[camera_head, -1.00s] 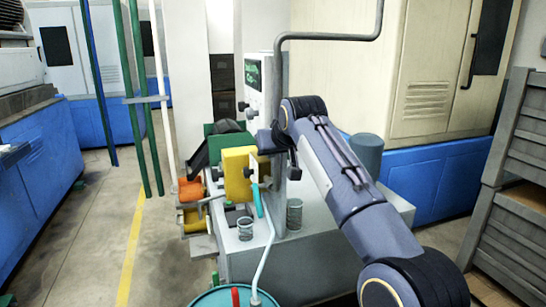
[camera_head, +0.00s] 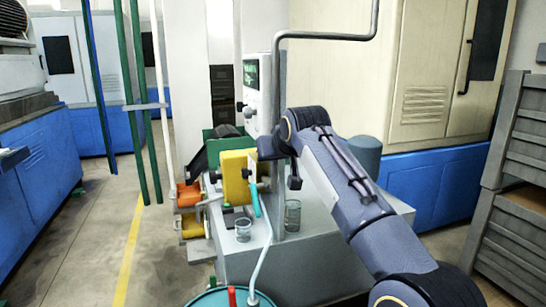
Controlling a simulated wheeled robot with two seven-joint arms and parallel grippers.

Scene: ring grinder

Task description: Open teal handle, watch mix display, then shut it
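The teal handle (camera_head: 256,203) is a short upright lever on the front of the grinder, just right of the yellow block (camera_head: 237,176). The mix display (camera_head: 251,74) is a dark screen with small green marks on the white panel above; its text is too small to read. My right arm comes in from the lower right. Its end, with the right gripper (camera_head: 280,165), is by the grey post, above and right of the teal handle and apart from it in the picture. Its fingers are small and dark, so their opening is unclear. My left gripper is not in view.
A grey pipe (camera_head: 262,262) runs from the machine down to a teal drum (camera_head: 213,299) with a red part on top. Glass jars (camera_head: 292,214) stand on the grey machine base. Grey crates (camera_head: 511,190) stand at the right. The floor at the left is clear.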

